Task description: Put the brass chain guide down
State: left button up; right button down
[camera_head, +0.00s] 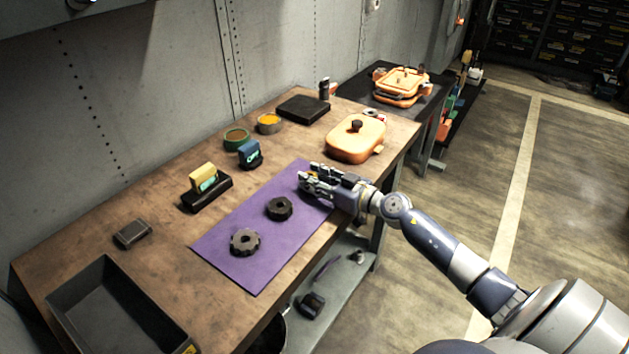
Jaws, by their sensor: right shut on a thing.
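My right gripper (307,173) reaches in from the right, low over the far end of the purple mat (236,252). It is shut on the brass chain guide (314,176), of which only a small yellowish bit shows between the fingers. The fingers hide the rest, and I cannot tell whether the guide touches the mat. Two dark toothed wheels, one nearer (245,241) and one farther (279,208), lie on the mat to the left of the gripper. My left gripper is not in view.
An orange lidded box (356,138) stands just beyond the gripper. A blue holder (250,154), a yellow block on a black stand (206,187), round tins (269,123) and a black tray (118,310) are on the wooden bench (170,262).

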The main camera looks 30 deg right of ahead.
jog(key=c, duration=1.4)
grip_release()
jog(key=shift+o, duration=1.1)
jog(key=shift+f, duration=0.1)
jog(key=shift+s+r, duration=0.1)
jog(key=shift+r, duration=0.1)
jog(key=v, duration=1.2)
jog(key=shift+f, duration=0.15)
